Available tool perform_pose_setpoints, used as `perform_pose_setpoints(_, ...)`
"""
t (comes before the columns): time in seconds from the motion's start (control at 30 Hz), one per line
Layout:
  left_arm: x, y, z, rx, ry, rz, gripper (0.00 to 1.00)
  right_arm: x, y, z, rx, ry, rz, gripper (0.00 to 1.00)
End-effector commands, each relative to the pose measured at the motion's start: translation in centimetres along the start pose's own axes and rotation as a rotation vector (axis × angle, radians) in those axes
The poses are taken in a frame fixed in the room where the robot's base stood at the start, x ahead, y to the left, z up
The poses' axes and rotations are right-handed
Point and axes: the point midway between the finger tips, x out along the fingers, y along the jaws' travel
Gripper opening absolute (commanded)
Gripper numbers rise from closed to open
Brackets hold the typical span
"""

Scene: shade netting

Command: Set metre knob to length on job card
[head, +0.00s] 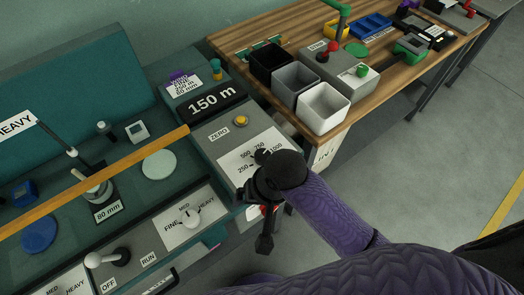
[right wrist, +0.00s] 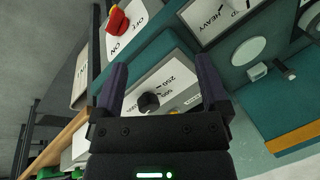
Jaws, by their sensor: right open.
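The metre knob (head: 262,156) is a small black knob on a white dial plate marked 250, 500, 750 and 1000. My right gripper (head: 255,188) is at this plate, and its dark wrist covers part of it. In the right wrist view the knob (right wrist: 149,101) shows between the two spread fingers of the open gripper (right wrist: 162,80), with clear space on both sides. Its pointer direction is too small to tell. The job card (head: 186,86) stands behind the display under a purple clip; its small print is hard to read. The display (head: 213,101) reads 150 m. My left gripper is out of view.
A yellow button (head: 241,120) marked ZERO sits above the dial. A FINE/MED/HEAVY knob (head: 190,216) and an OFF/RUN lever (head: 106,258) lie to the left. Black, grey and white bins (head: 323,108) stand on the wooden bench behind. A red switch (right wrist: 117,19) shows in the right wrist view.

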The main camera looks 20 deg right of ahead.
Motion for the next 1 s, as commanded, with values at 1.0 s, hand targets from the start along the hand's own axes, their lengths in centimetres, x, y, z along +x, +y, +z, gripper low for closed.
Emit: perform_pose_setpoints(1.0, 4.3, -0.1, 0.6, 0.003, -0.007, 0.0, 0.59, 4.3, 3.3, -13.1, 0.989, 0.05, 0.313, 0.95)
